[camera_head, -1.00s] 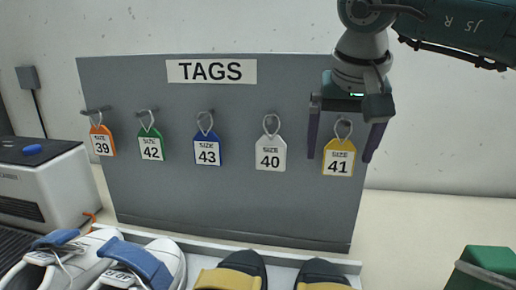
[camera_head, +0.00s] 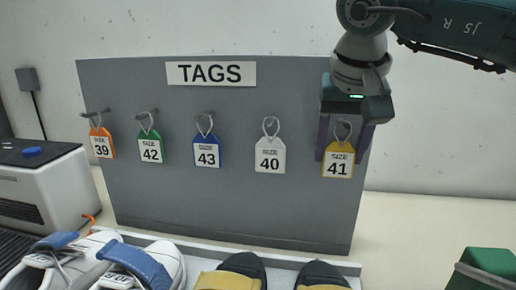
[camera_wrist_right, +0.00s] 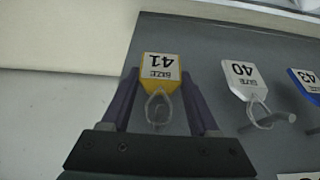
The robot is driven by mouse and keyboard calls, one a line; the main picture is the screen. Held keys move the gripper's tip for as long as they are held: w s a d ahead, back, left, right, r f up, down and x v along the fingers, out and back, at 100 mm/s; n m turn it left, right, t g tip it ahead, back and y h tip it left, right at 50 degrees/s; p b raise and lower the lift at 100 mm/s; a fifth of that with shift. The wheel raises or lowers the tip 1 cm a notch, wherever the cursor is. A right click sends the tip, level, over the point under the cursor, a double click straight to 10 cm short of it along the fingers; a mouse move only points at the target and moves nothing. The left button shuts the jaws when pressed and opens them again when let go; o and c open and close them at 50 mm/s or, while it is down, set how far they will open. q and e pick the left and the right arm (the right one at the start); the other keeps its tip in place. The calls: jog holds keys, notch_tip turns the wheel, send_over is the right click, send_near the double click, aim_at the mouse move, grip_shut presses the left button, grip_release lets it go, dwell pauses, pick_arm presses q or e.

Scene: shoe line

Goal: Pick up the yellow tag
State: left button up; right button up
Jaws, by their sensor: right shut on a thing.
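The yellow tag (camera_head: 339,165), marked size 41, is at the far right of the grey TAGS board (camera_head: 280,215). Its pale loop is up at the peg. It also shows in the right wrist view (camera_wrist_right: 160,68), with the number upside down. My right gripper (camera_head: 342,157) comes down from above with one dark finger on each side of the tag and is shut on it. In the right wrist view both fingers (camera_wrist_right: 160,78) flank the tag and loop. My left gripper is not in view.
A white tag (camera_head: 270,155), a blue tag (camera_head: 207,151), a green tag (camera_head: 150,147) and an orange tag (camera_head: 101,144) hang to the left. Shoes with blue straps (camera_head: 145,265) and yellow-and-black shoes (camera_head: 232,275) stand below. A green box (camera_head: 487,268) is at lower right.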

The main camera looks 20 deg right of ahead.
jog(key=shift+r, duration=0.1)
jog(key=shift+r+b, duration=0.3)
jog(key=shift+r, duration=0.3)
jog(key=s+a+b, duration=0.3)
jog(key=s+a, duration=0.6)
jog(key=s, duration=0.6)
jog(key=shift+s+a, duration=0.2)
